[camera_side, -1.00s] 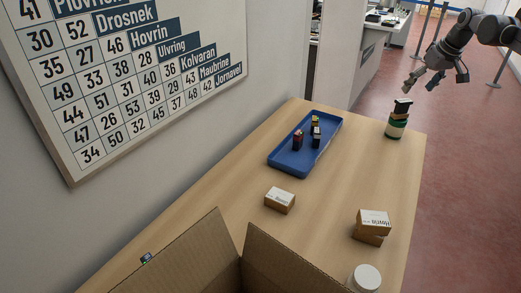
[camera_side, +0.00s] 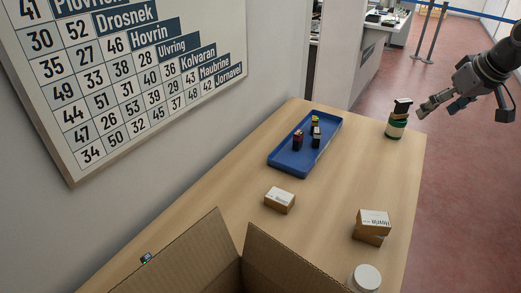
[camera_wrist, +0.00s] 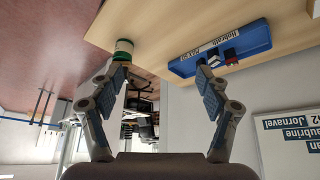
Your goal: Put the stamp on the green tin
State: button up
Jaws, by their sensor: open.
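The green tin (camera_side: 395,129) stands at the far right corner of the table, green with a pale band. A small stamp with a black top and tan body (camera_side: 402,108) sits on top of it, apparently upright. My gripper (camera_side: 437,110) is open and empty, just right of the tin and beyond the table edge, touching nothing that I can see. In the wrist view the gripper's fingers (camera_wrist: 158,68) are spread wide. The tin (camera_wrist: 123,47) shows there above the left finger, which seems to hide the stamp.
A blue tray (camera_side: 288,167) holds several small dark items with red, white and yellow parts. A small carton (camera_side: 280,200), two stacked cartons (camera_side: 373,222), a white-lidded jar (camera_side: 365,278) and an open cardboard box (camera_side: 195,259) are nearer. The table between tray and tin is clear.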

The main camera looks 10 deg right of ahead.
jog(key=s+a+f, duration=0.2)
jog(key=s+f, duration=0.4)
jog(key=s, duration=0.2)
jog(key=s+a+f+t, duration=0.1)
jog(key=s+a+f, duration=0.2)
jog(key=s+f, duration=0.3)
jog(key=s, duration=0.3)
